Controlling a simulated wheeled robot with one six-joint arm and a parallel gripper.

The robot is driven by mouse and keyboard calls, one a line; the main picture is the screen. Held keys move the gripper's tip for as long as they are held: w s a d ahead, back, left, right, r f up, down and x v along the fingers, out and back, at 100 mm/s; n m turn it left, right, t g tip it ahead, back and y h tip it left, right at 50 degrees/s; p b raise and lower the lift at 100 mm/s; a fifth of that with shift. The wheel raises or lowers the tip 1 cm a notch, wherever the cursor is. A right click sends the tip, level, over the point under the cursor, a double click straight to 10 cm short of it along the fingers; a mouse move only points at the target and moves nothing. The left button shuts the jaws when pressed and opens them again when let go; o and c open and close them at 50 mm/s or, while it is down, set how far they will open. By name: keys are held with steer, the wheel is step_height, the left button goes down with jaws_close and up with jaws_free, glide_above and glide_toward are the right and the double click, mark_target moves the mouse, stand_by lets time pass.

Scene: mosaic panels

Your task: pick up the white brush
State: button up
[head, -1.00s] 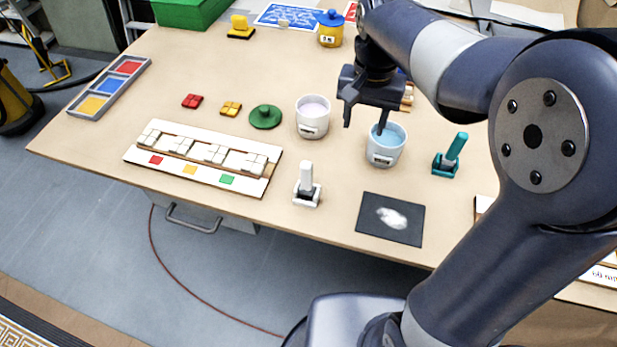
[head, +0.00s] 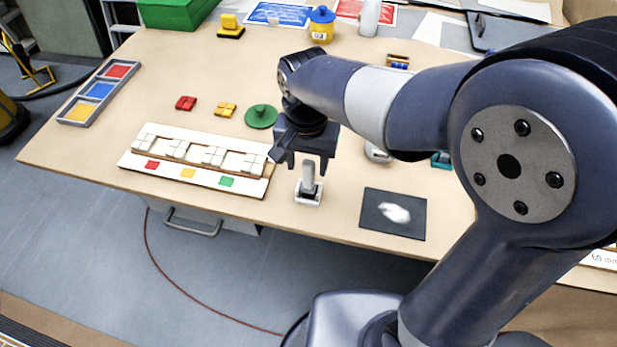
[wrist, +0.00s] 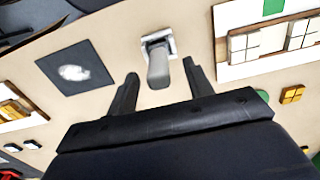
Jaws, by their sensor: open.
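The white brush (head: 308,186) stands upright in its small white holder with a dark base near the front edge of the table. In the wrist view the brush handle (wrist: 158,68) points up towards the camera, between my two fingers and apart from both. My gripper (head: 302,172) is open and empty, just above and around the top of the handle in the head view. In the wrist view the fingertips of my gripper (wrist: 160,72) lie on either side of the handle.
A dark square with a white smear (head: 393,213) lies right of the brush. A white panel with tiles (head: 195,178) lies left. A green lid (head: 261,116) is behind. My arm largely hides the cups and the teal brush (head: 441,160).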

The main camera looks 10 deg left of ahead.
mark_target(308, 174)
step_height(308, 174, down, 5)
steer(key=shift+w+d+r+p, duration=0.1)
steer(key=shift+r+p, duration=0.05)
steer(key=shift+p, duration=0.15)
jaws_close()
stand_by(0.4)
